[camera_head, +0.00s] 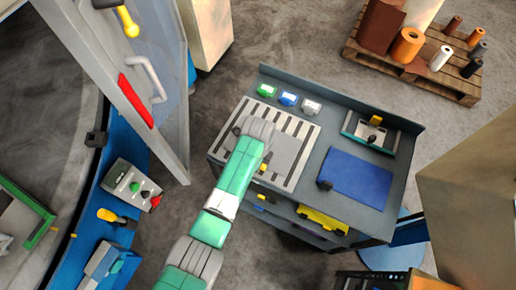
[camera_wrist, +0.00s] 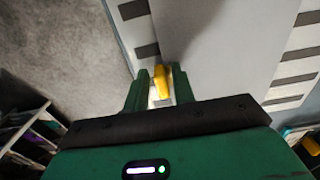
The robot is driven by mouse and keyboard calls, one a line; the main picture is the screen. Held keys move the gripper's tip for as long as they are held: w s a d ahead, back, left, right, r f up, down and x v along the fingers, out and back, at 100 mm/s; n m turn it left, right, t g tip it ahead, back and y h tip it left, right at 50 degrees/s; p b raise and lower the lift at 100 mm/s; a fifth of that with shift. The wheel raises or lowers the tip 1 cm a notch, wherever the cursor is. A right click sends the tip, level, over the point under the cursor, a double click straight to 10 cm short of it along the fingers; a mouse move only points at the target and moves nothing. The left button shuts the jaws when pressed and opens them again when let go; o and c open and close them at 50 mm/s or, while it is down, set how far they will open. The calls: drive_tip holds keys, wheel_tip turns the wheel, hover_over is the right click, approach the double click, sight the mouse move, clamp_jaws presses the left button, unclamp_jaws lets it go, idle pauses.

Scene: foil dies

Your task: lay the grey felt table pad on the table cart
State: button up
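The table cart (camera_head: 402,190) is dark grey with a raised back rim. A grey flat sheet (camera_head: 288,152), which looks like the felt pad, lies at the left of its top, between rows of dark and white stripes. It also fills the middle of the wrist view (camera_wrist: 225,60). My gripper (camera_head: 262,160) is over this sheet, its fingers mostly hidden by my arm in the head view. In the wrist view, my gripper (camera_wrist: 161,84) has its fingers apart, with a small yellow piece (camera_wrist: 161,78) between them. Narrow gaps seem to show beside it; contact is unclear.
A blue mat (camera_head: 357,177), a green-and-grey device (camera_head: 368,134) and small green, blue and white items (camera_head: 288,99) occupy the cart top. A blue bench (camera_head: 87,215) and a door (camera_head: 150,85) stand left. A pallet (camera_head: 412,65) of rolls is behind.

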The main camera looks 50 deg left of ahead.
drive_tip(key=shift+o, duration=0.4)
drive_tip(key=shift+r, duration=0.25)
wheel_tip(320, 180, up, 12)
drive_tip(key=p, duration=0.2)
